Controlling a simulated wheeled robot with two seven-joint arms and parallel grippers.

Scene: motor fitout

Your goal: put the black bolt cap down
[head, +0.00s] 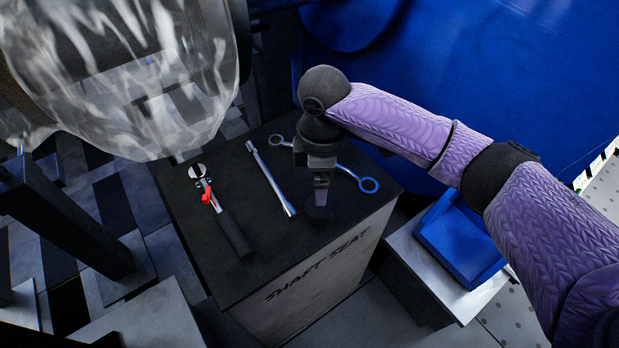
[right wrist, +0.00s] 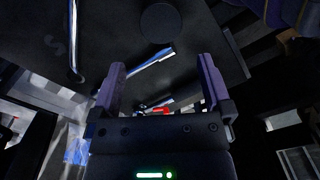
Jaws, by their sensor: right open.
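The black bolt cap (right wrist: 160,22) shows as a dark round disc on the dark cabinet top in the right wrist view. In the head view it is a dark disc (head: 319,212) just below my right gripper (head: 321,190), which points down. In the right wrist view my right gripper (right wrist: 160,72) is open, with nothing between its two purple fingers. The cap lies beyond the fingertips, apart from them in that view. My left gripper is not in view.
The cabinet (head: 322,262), marked SHAFT SEAT, also bears a chrome bar (head: 270,178), a blue-ended spanner (head: 368,185) and a black-handled tool with red (head: 233,232). A blue bin (head: 460,245) stands to the right. A clear-wrapped bulky object (head: 130,70) hangs over the upper left.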

